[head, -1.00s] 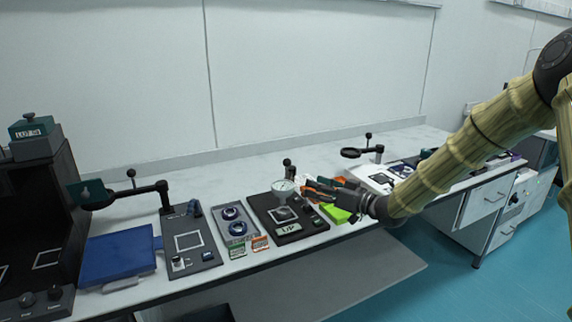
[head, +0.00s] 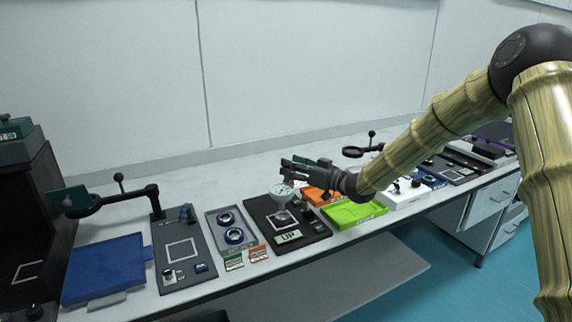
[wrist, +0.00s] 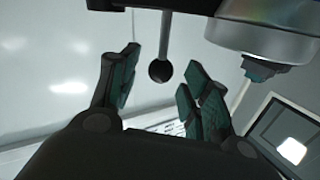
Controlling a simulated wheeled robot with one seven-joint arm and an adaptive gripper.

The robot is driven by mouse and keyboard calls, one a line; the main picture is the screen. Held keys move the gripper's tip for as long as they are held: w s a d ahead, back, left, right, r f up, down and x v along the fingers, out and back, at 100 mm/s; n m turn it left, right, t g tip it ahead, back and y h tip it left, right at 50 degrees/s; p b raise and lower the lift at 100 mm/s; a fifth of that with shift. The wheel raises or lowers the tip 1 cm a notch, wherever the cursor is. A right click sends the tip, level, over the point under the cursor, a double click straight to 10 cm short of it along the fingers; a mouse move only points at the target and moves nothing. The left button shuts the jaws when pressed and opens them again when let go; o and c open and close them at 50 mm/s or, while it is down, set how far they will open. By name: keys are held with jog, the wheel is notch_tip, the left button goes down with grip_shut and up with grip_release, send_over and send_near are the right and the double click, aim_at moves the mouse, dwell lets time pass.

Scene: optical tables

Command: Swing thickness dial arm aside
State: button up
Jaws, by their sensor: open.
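The thickness dial (head: 282,193) is a round white-faced gauge above a black base plate (head: 262,213) marked UP. In the wrist view the dial's metal housing (wrist: 265,35) and teal tip are at upper right. A dark ball knob (wrist: 160,71) on a thin rod shows between the finger directions, beyond the fingertips. My gripper (head: 290,165) is just above and behind the dial in the head view. In the wrist view my gripper (wrist: 158,85) has its fingers apart, with nothing held. The dial arm's pivot is mostly hidden behind my gripper.
A lime-green tray (head: 352,213) and orange tray (head: 317,195) lie right of the base, under my arm. A grey panel with two round parts (head: 232,235) lies left, then a dark panel (head: 183,250) and a blue tray (head: 107,268). A magnifier (head: 359,152) stands behind right.

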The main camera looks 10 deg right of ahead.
jog(key=shift+x, duration=1.35)
grip_shut()
